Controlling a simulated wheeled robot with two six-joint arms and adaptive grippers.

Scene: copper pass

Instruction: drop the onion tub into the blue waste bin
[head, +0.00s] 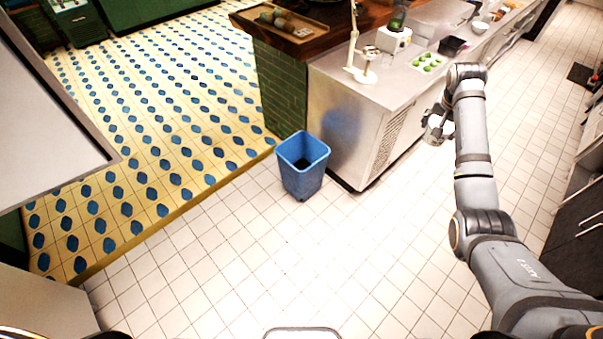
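The blue waste bin (302,178) stands upright on the white tiled floor, against the end of the steel counter. Its top is open, and a dark patch shows inside that I cannot make out. My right arm reaches in from the right, and its gripper (437,128) hangs in front of the counter, right of the bin and well apart from it. The gripper is small and pale here; I cannot tell whether its fingers hold anything. I cannot pick out an onion tub for certain. My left gripper is out of view.
The steel counter (345,110) carries a black container (453,46), a tray of green items (428,62) and a white scale-like stand (364,68). A grey worktop (45,120) juts in at left. The white tiled floor (270,260) before the bin is clear.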

